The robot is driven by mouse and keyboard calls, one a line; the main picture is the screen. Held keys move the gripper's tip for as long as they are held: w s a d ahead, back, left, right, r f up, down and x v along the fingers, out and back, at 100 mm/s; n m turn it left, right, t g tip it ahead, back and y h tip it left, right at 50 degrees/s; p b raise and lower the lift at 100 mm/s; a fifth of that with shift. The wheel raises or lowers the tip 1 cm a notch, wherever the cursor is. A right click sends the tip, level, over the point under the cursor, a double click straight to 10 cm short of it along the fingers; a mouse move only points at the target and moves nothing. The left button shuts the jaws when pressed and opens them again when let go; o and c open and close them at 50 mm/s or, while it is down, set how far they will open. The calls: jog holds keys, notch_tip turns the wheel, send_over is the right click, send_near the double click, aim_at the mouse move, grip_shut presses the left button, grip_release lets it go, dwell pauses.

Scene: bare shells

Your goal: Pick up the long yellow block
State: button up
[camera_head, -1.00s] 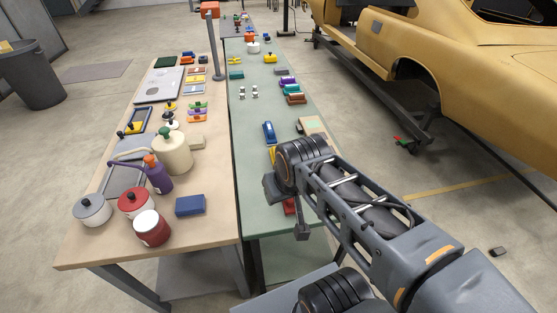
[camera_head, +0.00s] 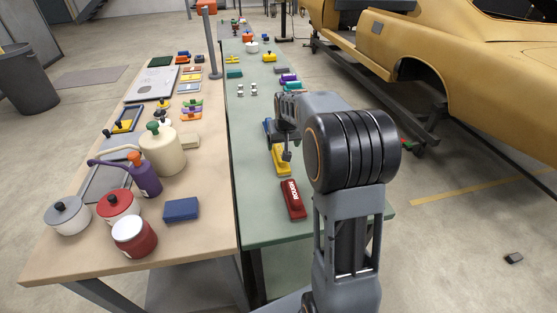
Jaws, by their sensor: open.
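Purple and teal blocks stand farther back on the green table (camera_head: 257,215). The wooden table (camera_head: 150,248) at left holds pots, a jug and a navy box (camera_head: 181,210).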

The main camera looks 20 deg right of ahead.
aim_at(280, 152)
jog(key=w+f, duration=0.2)
jog(key=f, duration=0.1)
jog(key=w+d+f, duration=0.1)
jog(key=f, duration=0.1)
jog(key=shift+w+f, duration=0.2)
jog(key=shift+w, duration=0.2)
jog(key=shift+t, duration=0.3)
jog(key=shift+p+x, duration=0.65)
jog(key=shift+x, duration=2.5)
jog(key=shift+s, duration=0.1)
jog(key=shift+c, duration=0.5)
jog(key=c, duration=1)
jog(key=shift+r, duration=0.1)
